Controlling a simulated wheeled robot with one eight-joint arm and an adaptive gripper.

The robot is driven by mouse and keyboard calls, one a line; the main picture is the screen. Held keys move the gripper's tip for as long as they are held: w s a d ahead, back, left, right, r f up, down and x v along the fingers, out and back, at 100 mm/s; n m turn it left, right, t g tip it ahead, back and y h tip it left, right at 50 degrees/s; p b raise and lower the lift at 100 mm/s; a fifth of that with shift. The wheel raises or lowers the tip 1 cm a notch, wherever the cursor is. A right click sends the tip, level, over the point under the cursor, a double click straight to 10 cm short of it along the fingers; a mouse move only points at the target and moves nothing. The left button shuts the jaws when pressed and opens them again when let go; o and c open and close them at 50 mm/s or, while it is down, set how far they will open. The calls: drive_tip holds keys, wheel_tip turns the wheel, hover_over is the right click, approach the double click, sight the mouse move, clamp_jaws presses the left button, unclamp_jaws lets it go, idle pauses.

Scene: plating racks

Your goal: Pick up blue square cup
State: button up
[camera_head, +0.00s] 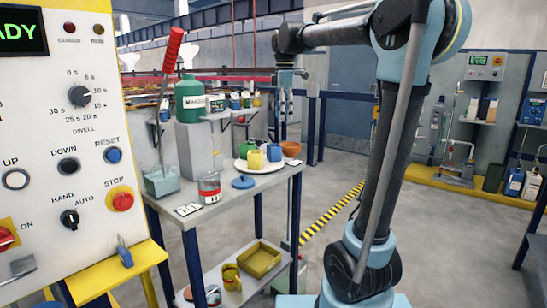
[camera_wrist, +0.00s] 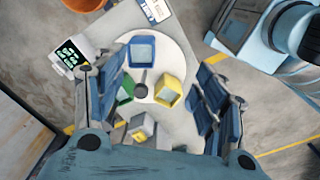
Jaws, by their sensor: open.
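The blue square cup (camera_head: 274,152) stands on a round white plate (camera_head: 243,168) on the table, to the right of a yellow square cup (camera_head: 255,160). A green cup (camera_head: 249,146) stands behind the yellow one. In the wrist view the blue cup (camera_wrist: 142,53) is upright, at the top of the plate, with the yellow cup (camera_wrist: 169,91) and green cup (camera_wrist: 125,89) below it. My gripper (camera_head: 285,103) hangs above the plate, open and empty, fingers downward. In the wrist view its fingers (camera_wrist: 160,75) spread either side of the plate; the left one partly covers the green cup.
An orange bowl (camera_head: 291,149) stands right of the plate. A blue disc (camera_head: 243,182) and a red-labelled beaker (camera_head: 210,189) are at the front. A green bottle (camera_head: 189,99) and a red-handled tool (camera_head: 172,50) rise at the left. Air around my gripper looks clear.

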drive_tip(key=w+a+r+n, duration=0.2)
drive_tip(key=w+a, duration=0.1)
drive_tip(key=a, duration=0.1)
approach(274, 149)
drive_tip(key=w+f, duration=0.2)
drive_tip(key=f, duration=0.1)
drive_tip(key=w+f, duration=0.1)
drive_tip(key=f, duration=0.1)
drive_tip(key=shift+w+a, duration=0.15)
drive_tip(key=shift+a, duration=0.05)
drive_tip(key=shift+d+f, duration=0.15)
drive_tip(key=shift+f, duration=2.8)
drive_tip(key=shift+c, duration=0.6)
drive_tip(key=c, duration=1.1)
